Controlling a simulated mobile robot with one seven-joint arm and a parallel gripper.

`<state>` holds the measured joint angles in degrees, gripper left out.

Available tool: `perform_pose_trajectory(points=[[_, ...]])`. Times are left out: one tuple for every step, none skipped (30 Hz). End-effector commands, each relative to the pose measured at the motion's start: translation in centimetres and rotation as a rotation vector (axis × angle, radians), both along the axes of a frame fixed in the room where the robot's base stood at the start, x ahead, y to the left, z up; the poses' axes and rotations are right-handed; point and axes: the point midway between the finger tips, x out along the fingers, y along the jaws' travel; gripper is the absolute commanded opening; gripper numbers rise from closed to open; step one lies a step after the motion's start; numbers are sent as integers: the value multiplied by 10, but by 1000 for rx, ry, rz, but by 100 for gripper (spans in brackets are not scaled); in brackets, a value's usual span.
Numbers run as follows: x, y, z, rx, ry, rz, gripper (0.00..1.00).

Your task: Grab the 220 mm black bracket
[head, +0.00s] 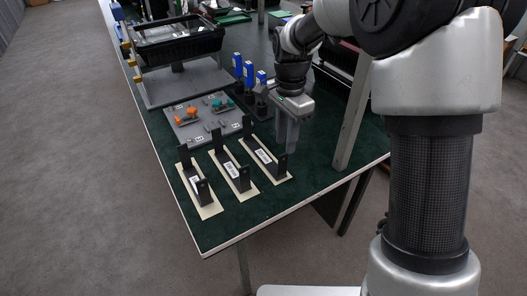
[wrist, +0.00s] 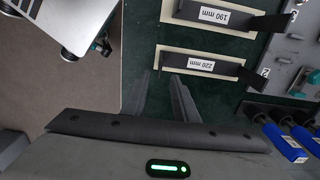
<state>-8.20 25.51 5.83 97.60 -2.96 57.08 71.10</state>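The 220 mm black bracket (wrist: 225,69) lies on a cream mat in the wrist view, its white label reading "220 mm". In the head view it appears to be the rightmost of three black brackets (head: 262,157), with upright ends. My gripper (head: 287,140) points down just right of this bracket, above the green table. In the wrist view the two fingers of my gripper (wrist: 164,85) stand apart with nothing between them, near the bracket's left end. The gripper does not visibly touch the bracket.
The 190 mm bracket (wrist: 228,18) lies beside it on its own mat. A grey board (head: 185,127) with orange and teal parts, blue-topped items (head: 249,75) and a black crate (head: 180,42) stand behind. A metal post (head: 352,120) rises right of my gripper.

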Motion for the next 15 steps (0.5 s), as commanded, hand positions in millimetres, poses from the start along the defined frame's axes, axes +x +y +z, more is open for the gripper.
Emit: perform_pose_trajectory(points=[[-1,0,-16,-1,4,0,27],[-1,0,-22,-1,3,1,27],[-1,0,-31,-1,4,1,27],[-1,0,-37,-1,3,1,27],[-1,0,-42,0,2,1,27],[-1,0,-49,0,2,1,27],[-1,0,-54,0,2,0,27],[-1,0,-58,0,2,0,27],[-1,0,-62,0,2,0,27],[-1,0,-64,0,1,0,27],[-1,0,-66,-1,1,0,27],[0,0,-67,1,-1,0,27],[0,0,-68,1,-1,0,27],[0,0,-69,0,-1,0,27],[0,0,-71,0,-1,0,27]])
